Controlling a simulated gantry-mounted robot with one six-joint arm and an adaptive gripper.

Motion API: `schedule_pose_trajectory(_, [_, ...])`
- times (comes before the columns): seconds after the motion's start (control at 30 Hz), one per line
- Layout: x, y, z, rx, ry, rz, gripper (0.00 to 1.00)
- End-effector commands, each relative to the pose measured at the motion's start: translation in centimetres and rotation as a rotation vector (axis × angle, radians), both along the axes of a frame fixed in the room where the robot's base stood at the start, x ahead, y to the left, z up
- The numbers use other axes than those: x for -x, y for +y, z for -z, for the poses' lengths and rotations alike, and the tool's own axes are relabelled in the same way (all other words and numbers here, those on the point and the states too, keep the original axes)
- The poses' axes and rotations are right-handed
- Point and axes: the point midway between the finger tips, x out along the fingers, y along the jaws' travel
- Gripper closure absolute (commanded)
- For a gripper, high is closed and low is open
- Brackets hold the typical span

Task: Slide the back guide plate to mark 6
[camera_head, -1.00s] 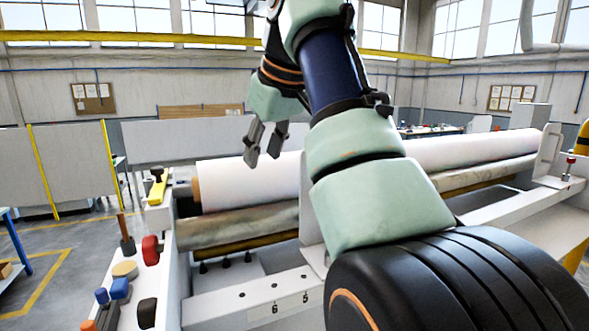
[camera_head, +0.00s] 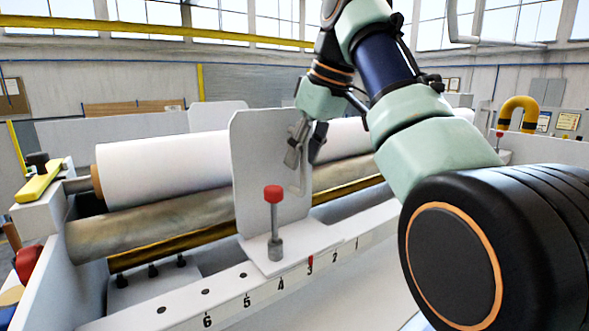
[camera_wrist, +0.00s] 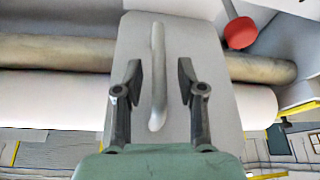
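A pale upright guide plate (camera_head: 262,160) stands across the front rail. A pin with a red knob (camera_head: 274,194) rises from its foot, and a small red pointer sits at mark 3 on the numbered scale (camera_head: 247,302). Mark 6 (camera_head: 207,321) lies further left. The plate's face (camera_wrist: 203,40) and its upright bar handle (camera_wrist: 158,75) fill the middle of the wrist view. My gripper (camera_wrist: 159,72) is open, with one finger on each side of the handle in the picture. Contact cannot be told. In the head view, my gripper (camera_head: 304,152) is by the plate's right side.
A white roll (camera_head: 160,165) and a worn roller (camera_head: 150,222) run behind the plate. Another pale plate (camera_head: 217,114) stands beyond the roll. The rail towards mark 6 looks clear. A yellow-topped block (camera_head: 38,182) and a red object (camera_head: 28,263) are at the far left.

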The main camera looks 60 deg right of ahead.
Motion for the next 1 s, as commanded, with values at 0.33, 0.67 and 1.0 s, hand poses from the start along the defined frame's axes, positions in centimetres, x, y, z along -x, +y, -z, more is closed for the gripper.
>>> schedule_pose_trajectory(0.33, [0.0, -0.1, 0.1, 0.001, -0.001, 0.001, 0.77])
schedule_pose_trajectory(0.67, [0.0, 0.0, 0.1, 0.001, -0.001, 0.001, 1.0])
schedule_pose_trajectory(1.0, [-1.2, 0.1, -0.4, -0.001, 0.0, -0.001, 1.0])
